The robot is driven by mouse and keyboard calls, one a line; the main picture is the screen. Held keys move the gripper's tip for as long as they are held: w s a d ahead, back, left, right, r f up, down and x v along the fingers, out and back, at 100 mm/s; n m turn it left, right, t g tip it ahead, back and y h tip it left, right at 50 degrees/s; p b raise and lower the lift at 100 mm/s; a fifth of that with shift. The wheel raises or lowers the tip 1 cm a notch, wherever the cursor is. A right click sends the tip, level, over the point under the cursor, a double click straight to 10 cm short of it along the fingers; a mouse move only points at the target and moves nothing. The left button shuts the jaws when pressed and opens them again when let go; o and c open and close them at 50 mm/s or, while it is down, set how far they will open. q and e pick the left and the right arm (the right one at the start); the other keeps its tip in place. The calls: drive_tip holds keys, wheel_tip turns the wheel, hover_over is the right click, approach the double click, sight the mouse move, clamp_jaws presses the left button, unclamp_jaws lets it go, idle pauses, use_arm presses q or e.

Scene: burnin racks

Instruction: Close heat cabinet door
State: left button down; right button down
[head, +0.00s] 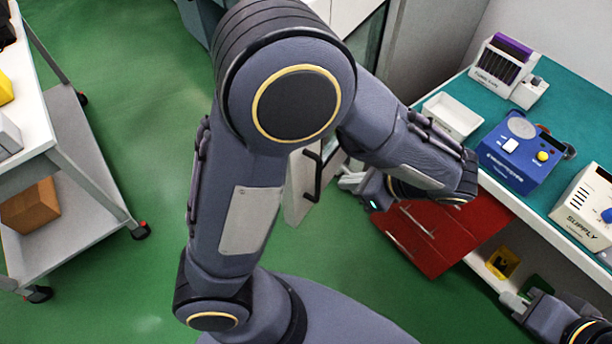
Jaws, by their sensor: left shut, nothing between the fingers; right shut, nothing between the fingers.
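The heat cabinet door (298,190) is a pale panel with a black bar handle (316,172). It stands out from the cabinet at the top centre, partly open. A dark glass part (368,42) shows above my arm; my arm hides much of the door and cabinet. My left gripper (349,181) is shut and empty, just right of the handle; I cannot tell whether it touches the door. My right gripper (513,301) is shut and empty at the lower right, below the bench, far from the door.
The teal-topped bench (478,88) at right holds a white tray (452,116), a blue instrument (520,160) and a supply box (585,205). A red drawer front (458,235) is under it. A cart (75,215) stands at left. Green floor (125,100) is clear between.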

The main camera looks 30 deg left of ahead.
use_arm(q)
drive_tip(key=a+r+p+x, duration=0.1)
drive_tip(key=a+r+x, duration=0.1)
drive_tip(key=x, duration=1)
drive_tip(key=shift+a+f, duration=0.25)
